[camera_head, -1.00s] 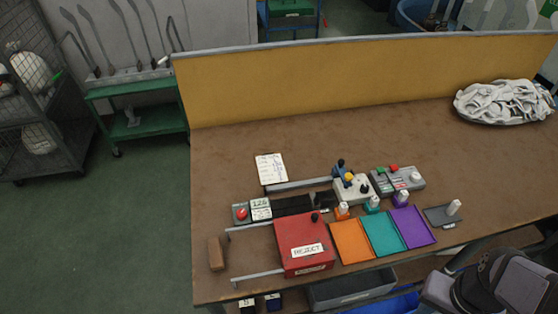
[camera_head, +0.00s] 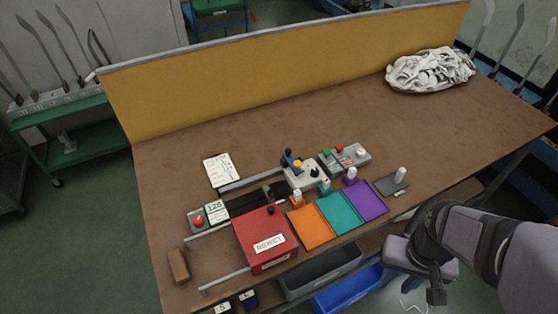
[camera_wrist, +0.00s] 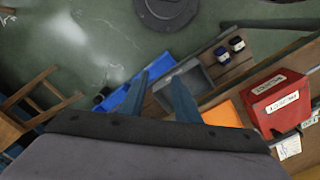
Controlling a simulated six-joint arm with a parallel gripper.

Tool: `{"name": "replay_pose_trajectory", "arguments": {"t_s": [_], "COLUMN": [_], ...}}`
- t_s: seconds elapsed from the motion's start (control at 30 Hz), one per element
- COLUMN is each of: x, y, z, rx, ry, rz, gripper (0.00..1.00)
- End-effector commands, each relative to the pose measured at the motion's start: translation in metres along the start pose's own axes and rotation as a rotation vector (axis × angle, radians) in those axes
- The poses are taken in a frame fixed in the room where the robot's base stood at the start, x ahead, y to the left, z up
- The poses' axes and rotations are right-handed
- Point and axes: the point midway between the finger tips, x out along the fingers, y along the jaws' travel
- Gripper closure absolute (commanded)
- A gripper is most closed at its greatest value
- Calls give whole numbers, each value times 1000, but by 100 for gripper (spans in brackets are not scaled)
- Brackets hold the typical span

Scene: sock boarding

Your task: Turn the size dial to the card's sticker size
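The white card (camera_head: 222,170) lies on the brown bench at the back left of the equipment; its writing and any sticker are too small to read. A pale control box (camera_head: 303,178) stands right of the card, with a blue lever, a yellow button and a black knob (camera_head: 314,171) that may be the size dial; its setting cannot be read. My gripper (camera_head: 436,296) is off the bench's front right edge, well away from the box. In the wrist view my gripper (camera_wrist: 158,92) has its two blue-grey fingers apart, with nothing between them.
A red REJECT box (camera_head: 262,235) and orange, teal and purple trays (camera_head: 340,213) line the bench front. A red button unit (camera_head: 198,220) and a grey button box (camera_head: 345,158) flank the equipment. White cloth (camera_head: 430,68) is piled at the back right. The bench's middle right is clear.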

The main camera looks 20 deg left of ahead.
Motion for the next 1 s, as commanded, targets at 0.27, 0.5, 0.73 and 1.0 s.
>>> {"name": "replay_pose_trajectory", "arguments": {"t_s": [0.27, 0.5, 0.73, 1.0], "x": [-21, -40, -46, -39], "y": [-15, -51, -99, -164], "z": [-64, -153, -225, -284], "rx": [-67, -170, -271, -390], "ry": [0, -3, -3, -4], "rz": [0, 0, 0, 0], "gripper": [71, 71, 71, 71]}}
